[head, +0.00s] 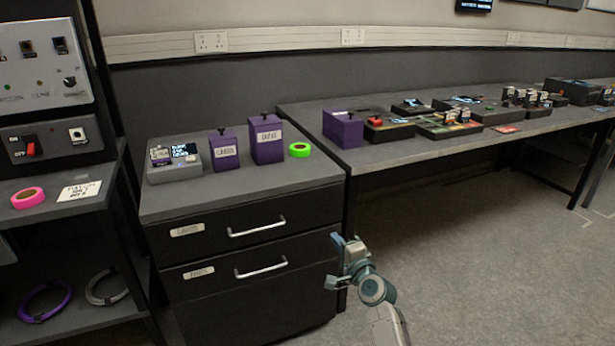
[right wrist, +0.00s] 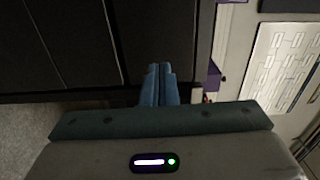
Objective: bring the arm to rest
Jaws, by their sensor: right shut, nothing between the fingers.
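My right gripper (head: 340,262) is in front of the right edge of the black drawer cabinet (head: 240,292), at about drawer height in the head view. Its blue fingers are together with nothing between them; they also show in the right wrist view (right wrist: 160,84), pointing at a dark panelled surface. I cannot tell from the head view how far the gripper is from the cabinet. My left gripper is in neither view.
The cabinet has two drawers with handles (head: 258,227); both look shut. Purple boxes (head: 267,140) and a green tape roll (head: 300,149) stand on top. A long bench (head: 400,150) with devices runs right. A shelf rack (head: 75,325) stands left. Open floor (head: 470,260) lies at right.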

